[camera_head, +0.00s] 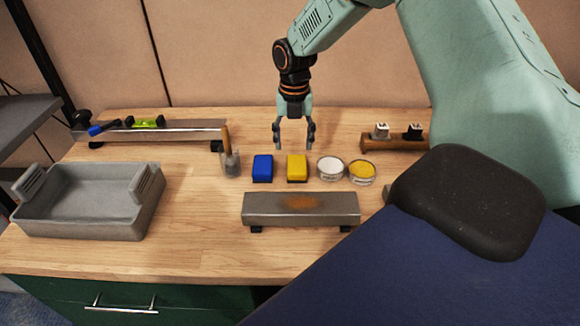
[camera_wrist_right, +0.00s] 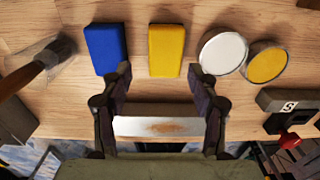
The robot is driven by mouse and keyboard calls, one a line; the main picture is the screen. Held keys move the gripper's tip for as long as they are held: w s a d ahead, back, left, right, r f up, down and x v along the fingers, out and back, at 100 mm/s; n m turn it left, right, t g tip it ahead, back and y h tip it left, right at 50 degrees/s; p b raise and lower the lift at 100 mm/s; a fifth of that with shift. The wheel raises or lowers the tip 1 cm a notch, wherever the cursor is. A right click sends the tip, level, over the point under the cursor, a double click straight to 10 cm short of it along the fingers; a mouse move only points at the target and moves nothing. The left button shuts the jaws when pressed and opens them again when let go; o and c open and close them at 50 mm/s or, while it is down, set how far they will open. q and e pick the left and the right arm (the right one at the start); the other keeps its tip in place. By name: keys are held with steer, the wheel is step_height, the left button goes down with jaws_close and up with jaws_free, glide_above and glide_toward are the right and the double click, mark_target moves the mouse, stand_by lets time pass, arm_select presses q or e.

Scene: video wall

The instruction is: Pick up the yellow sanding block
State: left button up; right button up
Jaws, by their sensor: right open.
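The yellow sanding block (camera_head: 297,167) stands on the wooden bench, between a blue block (camera_head: 262,168) and a white round tin (camera_head: 330,168). My right gripper (camera_head: 294,146) hangs above the bench, pointing down, just behind and above the yellow block. Its fingers are apart and nothing is between them. In the right wrist view the yellow block (camera_wrist_right: 166,50) lies beyond the open fingertips (camera_wrist_right: 160,78), with the blue block (camera_wrist_right: 105,48) to its left. My left gripper is not in view.
A rusty metal bar (camera_head: 301,208) lies in front of the blocks. A brush (camera_head: 229,157) stands left of the blue block, and a yellow tin (camera_head: 361,172) is right of the white one. A grey tray (camera_head: 88,217) sits at the left. Bare wood lies between tray and brush.

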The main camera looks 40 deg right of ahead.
mark_target(296, 163)
steer(key=shift+s+d+f, duration=0.1)
steer(key=shift+s+f, duration=0.25)
steer(key=shift+f, duration=0.05)
step_height(296, 163, down, 6)
steer(key=shift+r+b, duration=0.1)
steer(key=shift+b, duration=0.25)
steer(key=shift+s+d+f, duration=0.15)
steer(key=shift+s+f, duration=0.2)
steer(key=shift+f, duration=0.1)
steer(key=shift+w+f, duration=0.15)
steer(key=shift+w, duration=0.2)
steer(key=shift+c, duration=0.9)
steer(key=shift+s, duration=0.25)
steer(key=c, duration=0.6)
steer(key=shift+c, duration=0.6)
steer(key=shift+w, duration=0.2)
